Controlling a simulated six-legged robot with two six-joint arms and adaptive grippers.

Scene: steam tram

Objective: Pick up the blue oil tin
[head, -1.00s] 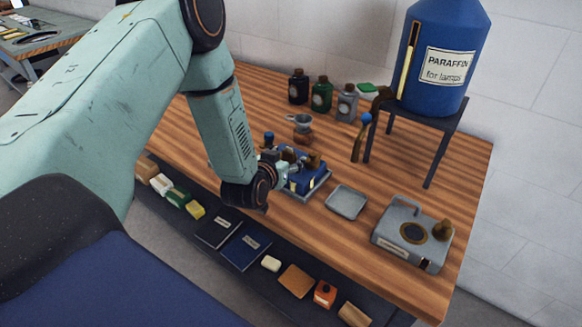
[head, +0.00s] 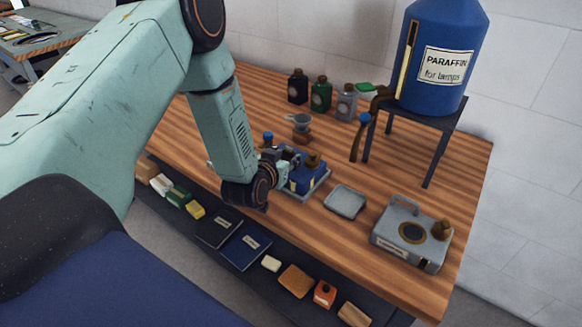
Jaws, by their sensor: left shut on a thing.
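The blue oil tin (head: 306,182) stands on a grey tray (head: 312,194) near the middle of the bench. It has a brass-coloured cap on top. My left gripper (head: 288,159) reaches it from the left and is shut on its upper part. The wrist and fingers hide the left side of the tin, so the exact grip spot is hard to see. I see no clear gap between tin and tray. My right gripper is not in view.
An empty grey dish (head: 345,202) and a grey lamp box (head: 411,236) stand to the right. Several bottles (head: 321,93) and a blue paraffin drum (head: 437,58) on a stand (head: 431,118) are behind. A lower shelf (head: 226,252) holds books and small items.

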